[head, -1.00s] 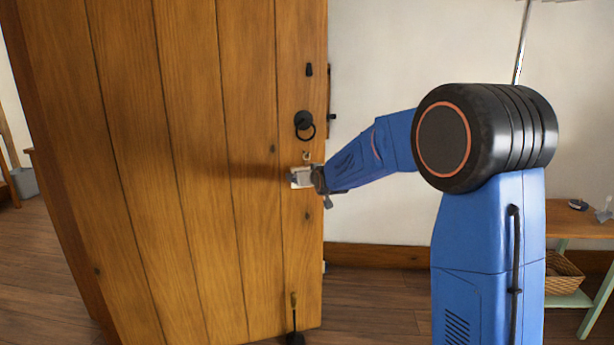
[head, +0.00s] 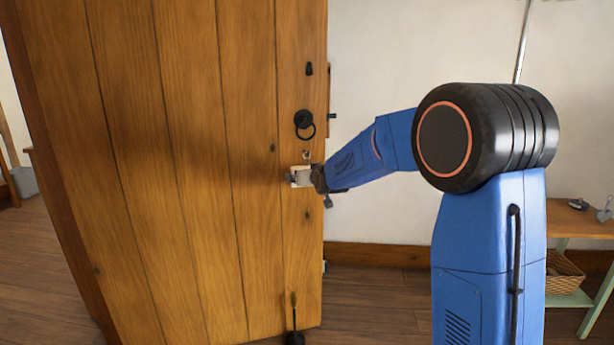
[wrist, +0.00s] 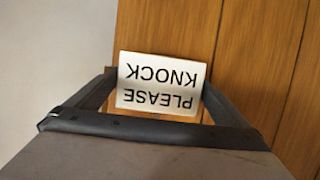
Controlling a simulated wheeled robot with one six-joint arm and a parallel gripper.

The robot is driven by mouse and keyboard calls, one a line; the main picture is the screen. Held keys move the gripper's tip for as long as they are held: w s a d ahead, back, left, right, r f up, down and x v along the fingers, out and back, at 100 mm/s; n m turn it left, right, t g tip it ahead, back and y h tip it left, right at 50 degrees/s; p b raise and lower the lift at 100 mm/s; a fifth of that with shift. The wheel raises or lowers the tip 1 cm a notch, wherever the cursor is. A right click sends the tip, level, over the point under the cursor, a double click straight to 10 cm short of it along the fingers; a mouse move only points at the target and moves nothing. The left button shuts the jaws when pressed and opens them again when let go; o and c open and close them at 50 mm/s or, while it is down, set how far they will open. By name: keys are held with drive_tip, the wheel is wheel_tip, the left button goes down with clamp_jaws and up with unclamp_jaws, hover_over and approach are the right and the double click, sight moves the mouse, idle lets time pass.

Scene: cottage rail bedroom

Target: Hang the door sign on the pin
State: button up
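The door sign (head: 300,176) is a small white plate against or just in front of the wooden door, below the black ring handle. In the wrist view the sign (wrist: 160,85) reads PLEASE KNOCK, upside down in that picture. My gripper (wrist: 160,92) has a finger at each side edge of the sign and is shut on it. In the head view my gripper (head: 303,178) reaches in from the right. A small pale metal piece (head: 306,155) shows just above the sign. I cannot tell whether it is the pin or the sign's loop, nor whether they are engaged.
The plank door (head: 190,170) fills the left. The black ring handle (head: 304,125) is above the sign, with a small black fitting (head: 309,69) higher up. A dark object (head: 294,338) is at the door's foot. A shelf table with a basket (head: 565,275) stands at right.

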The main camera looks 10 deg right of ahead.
drive_tip(key=shift+s+r, duration=0.1)
drive_tip(key=shift+r, duration=0.1)
drive_tip(key=shift+s+r, duration=0.1)
drive_tip(key=shift+s, duration=0.1)
drive_tip(key=v, duration=1.7)
drive_tip(key=s+d+f+g, duration=0.2)
drive_tip(key=s+f, duration=0.3)
drive_tip(key=s, duration=1)
drive_tip(key=s+d+f+g, duration=0.2)
drive_tip(key=s+f+g, duration=0.2)
drive_tip(key=s, duration=1)
drive_tip(key=s+d+f+m+g+h, duration=0.1)
drive_tip(key=s+f, duration=0.5)
drive_tip(key=s, duration=0.9)
drive_tip(key=d+g, duration=0.1)
drive_tip(key=g, duration=0.1)
drive_tip(key=shift+s+g, duration=0.3)
